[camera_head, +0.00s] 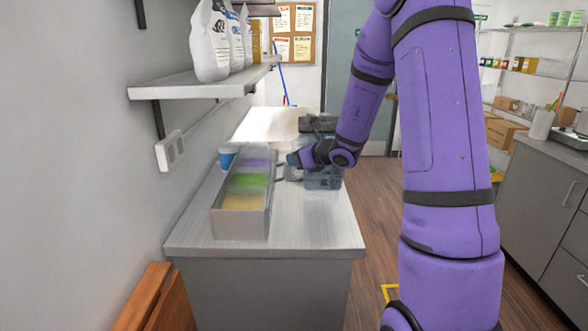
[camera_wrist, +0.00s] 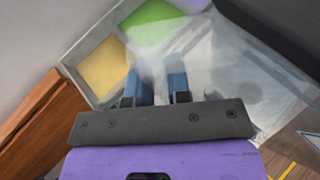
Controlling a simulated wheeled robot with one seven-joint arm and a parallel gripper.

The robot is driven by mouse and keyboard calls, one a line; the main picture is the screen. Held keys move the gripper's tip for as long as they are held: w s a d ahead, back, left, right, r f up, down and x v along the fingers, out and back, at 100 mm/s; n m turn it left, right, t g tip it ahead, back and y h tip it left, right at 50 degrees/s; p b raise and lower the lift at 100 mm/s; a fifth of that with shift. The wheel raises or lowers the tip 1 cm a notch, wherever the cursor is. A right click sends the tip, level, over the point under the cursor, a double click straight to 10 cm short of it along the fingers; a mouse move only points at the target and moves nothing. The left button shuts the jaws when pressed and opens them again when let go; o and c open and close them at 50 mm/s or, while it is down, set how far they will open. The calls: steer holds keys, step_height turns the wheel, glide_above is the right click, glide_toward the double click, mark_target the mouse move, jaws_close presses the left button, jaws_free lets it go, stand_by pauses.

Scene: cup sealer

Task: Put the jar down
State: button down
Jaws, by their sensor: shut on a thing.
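My gripper (camera_head: 292,160) is over the counter, just right of a grey tray. In the wrist view its two blue fingers (camera_wrist: 161,92) point forward and are shut on a pale, see-through thing (camera_wrist: 155,66), which I take to be the jar. Its outline is blurred and hard to separate from the counter. In the head view I cannot make the jar out clearly. I cannot tell whether its base touches the counter.
The grey tray (camera_head: 241,226) with purple, green and yellow sections stands on the counter (camera_head: 310,228). The front right counter is clear. A shelf (camera_head: 205,84) hangs above left.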

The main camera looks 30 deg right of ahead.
mark_target(294, 168)
steer(key=shift+w, duration=0.45)
steer(key=shift+w+f, duration=0.1)
steer(key=shift+f, duration=1.75)
steer(key=c, duration=1.1)
jaws_free()
steer(key=shift+f, duration=0.1)
